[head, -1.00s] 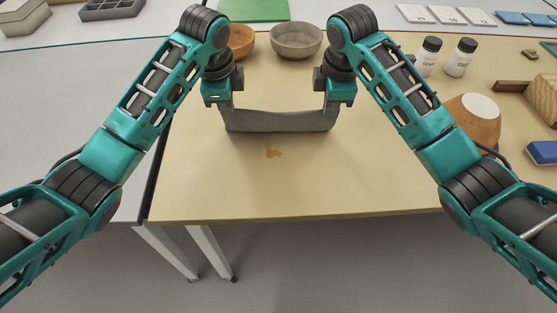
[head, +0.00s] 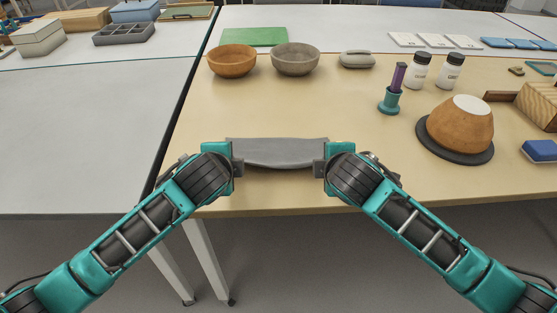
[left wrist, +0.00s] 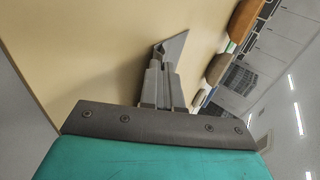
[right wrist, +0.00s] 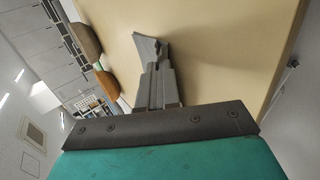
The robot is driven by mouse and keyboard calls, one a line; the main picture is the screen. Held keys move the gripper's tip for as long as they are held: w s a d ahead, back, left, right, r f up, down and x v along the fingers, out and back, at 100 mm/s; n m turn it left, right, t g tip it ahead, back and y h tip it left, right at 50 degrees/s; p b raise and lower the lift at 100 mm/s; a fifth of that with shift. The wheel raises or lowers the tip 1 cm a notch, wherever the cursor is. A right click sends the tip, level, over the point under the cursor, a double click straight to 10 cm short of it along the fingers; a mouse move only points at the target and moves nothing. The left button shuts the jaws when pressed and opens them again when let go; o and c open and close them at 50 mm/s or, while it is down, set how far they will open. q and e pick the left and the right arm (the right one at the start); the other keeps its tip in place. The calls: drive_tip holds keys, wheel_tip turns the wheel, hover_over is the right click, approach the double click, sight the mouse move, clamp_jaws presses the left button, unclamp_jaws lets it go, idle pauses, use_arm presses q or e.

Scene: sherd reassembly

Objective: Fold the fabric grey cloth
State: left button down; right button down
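The grey cloth (head: 279,153) is stretched between my two grippers near the front of the tan table, its lower edge sagging a little. My left gripper (head: 236,168) is at its left end and my right gripper (head: 321,170) at its right end. In the left wrist view the fingers (left wrist: 161,88) are closed with a grey piece of the cloth (left wrist: 172,47) sticking out past them. In the right wrist view the fingers (right wrist: 158,82) are likewise closed on a corner of the cloth (right wrist: 148,46). Whether the cloth touches the table is hard to tell.
An orange-brown bowl (head: 232,61) and a grey bowl (head: 295,60) stand behind the cloth. An upturned brown pot (head: 455,133) on a dark disc, a purple-and-teal tool (head: 393,91) and two white jars (head: 419,71) stand to the right. The table between is clear.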

use_arm(q)
drive_tip(key=shift+s+f+t, duration=0.25)
drive_tip(key=shift+f+t, duration=0.05)
use_arm(e)
drive_tip(key=shift+s+f+t, duration=0.25)
drive_tip(key=shift+f+t, duration=0.05)
use_arm(q)
drive_tip(key=c, duration=1)
unclamp_jaws()
use_arm(e)
drive_tip(key=c, duration=1)
unclamp_jaws()
use_arm(q)
drive_tip(key=s+r, duration=0.6)
drive_tip(key=r, duration=0.3)
use_arm(e)
drive_tip(key=s+r, duration=0.6)
drive_tip(key=r, duration=0.3)
